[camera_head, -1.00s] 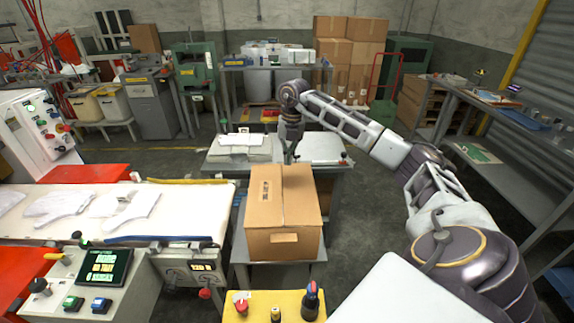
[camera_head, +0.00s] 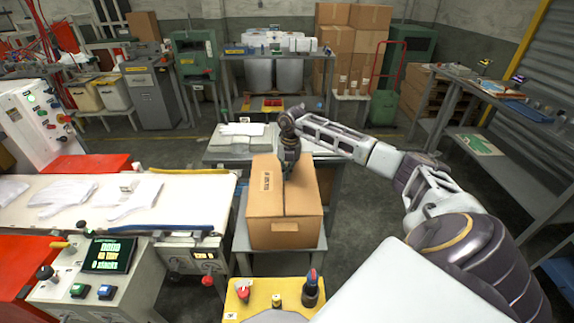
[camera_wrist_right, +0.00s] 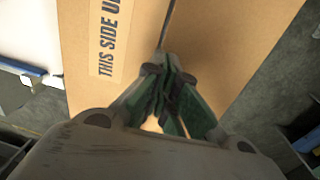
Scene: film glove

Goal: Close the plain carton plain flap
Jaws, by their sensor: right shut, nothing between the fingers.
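The plain carton (camera_head: 281,233) stands on a small grey table (camera_head: 241,243) in the middle of the head view. Its top flaps lie about flat, with a seam between them. The left flap (camera_head: 266,183) bears a printed label; in the wrist view the label reads "THIS SIDE U" (camera_wrist_right: 108,45). My right gripper (camera_head: 287,172) points down over the seam near the carton's far half. In the wrist view its green-padded fingers (camera_wrist_right: 167,110) are together and empty, at or just above the carton top; contact cannot be told. My left gripper is not in view.
A conveyor (camera_head: 150,215) with white gloves is at the left, with a control panel (camera_head: 108,255) in front. A yellow panel (camera_head: 256,303) with knobs stands at the near edge. A grey bench (camera_head: 217,156) with stacked sheets is behind the carton. Open floor lies to the right.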

